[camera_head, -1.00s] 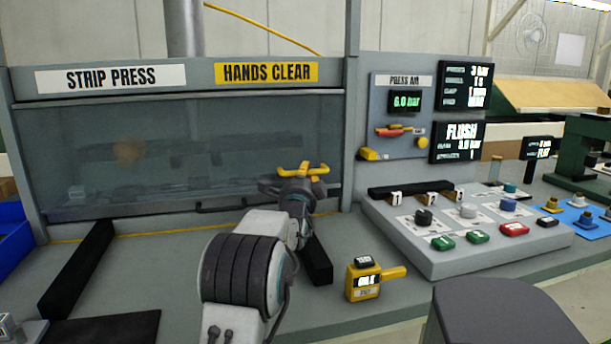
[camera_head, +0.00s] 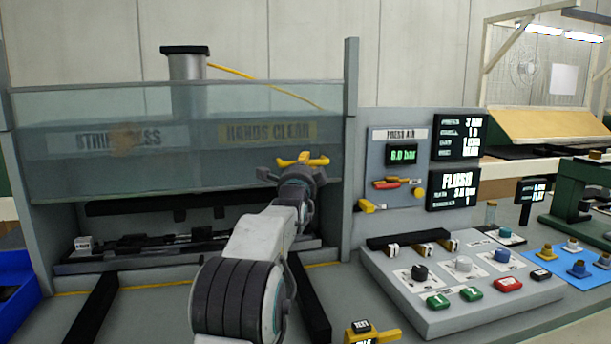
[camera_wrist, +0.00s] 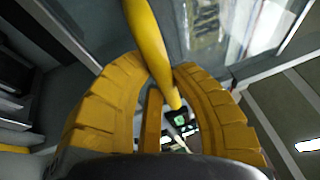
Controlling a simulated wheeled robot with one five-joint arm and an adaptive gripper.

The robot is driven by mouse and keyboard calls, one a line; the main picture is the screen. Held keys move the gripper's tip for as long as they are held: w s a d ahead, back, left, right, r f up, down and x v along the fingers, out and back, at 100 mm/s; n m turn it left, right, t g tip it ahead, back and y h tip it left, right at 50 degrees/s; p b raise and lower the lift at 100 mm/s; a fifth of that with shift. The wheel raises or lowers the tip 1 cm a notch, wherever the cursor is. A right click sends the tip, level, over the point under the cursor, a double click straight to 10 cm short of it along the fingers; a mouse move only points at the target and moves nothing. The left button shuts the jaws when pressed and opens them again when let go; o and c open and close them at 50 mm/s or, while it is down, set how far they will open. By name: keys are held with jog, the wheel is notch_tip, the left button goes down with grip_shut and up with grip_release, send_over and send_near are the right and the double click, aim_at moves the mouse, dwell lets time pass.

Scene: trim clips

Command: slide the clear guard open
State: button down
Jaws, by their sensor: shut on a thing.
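The clear guard (camera_head: 100,175) of the strip press is raised. Its pane spans in front of the STRIP PRESS and HANDS CLEAR signs, which show dimly through it. Below it the press opening (camera_head: 150,240) is uncovered, with dark tooling inside. My gripper (camera_head: 303,160) is at the guard's right side. In the wrist view my yellow fingers (camera_wrist: 165,100) are shut around a yellow bar (camera_wrist: 148,45), which looks like the guard's handle. In the head view the grip on it is hard to make out.
A grey upright post (camera_head: 350,150) stands just right of my gripper. A control console (camera_head: 450,310) with knobs and buttons lies to the right, below the PRESS AIR panel (camera_head: 377,160). A blue bin (camera_head: 15,285) is at the left edge.

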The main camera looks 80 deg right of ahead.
jog(key=shift+r, duration=0.8)
jog(key=c, duration=1)
grip_release()
jog(key=shift+f, duration=0.15)
jog(key=shift+w+a+f, duration=0.1)
jog(key=shift+a+f, duration=0.25)
jog(key=shift+a, duration=1.6)
jog(key=shift+s+a+f, duration=0.1)
jog(key=shift+a+f, duration=0.2)
jog(key=shift+a, duration=1.7)
jog(key=shift+w+a+f, duration=0.1)
jog(key=shift+a+f, duration=0.25)
jog(key=shift+a, duration=1.6)
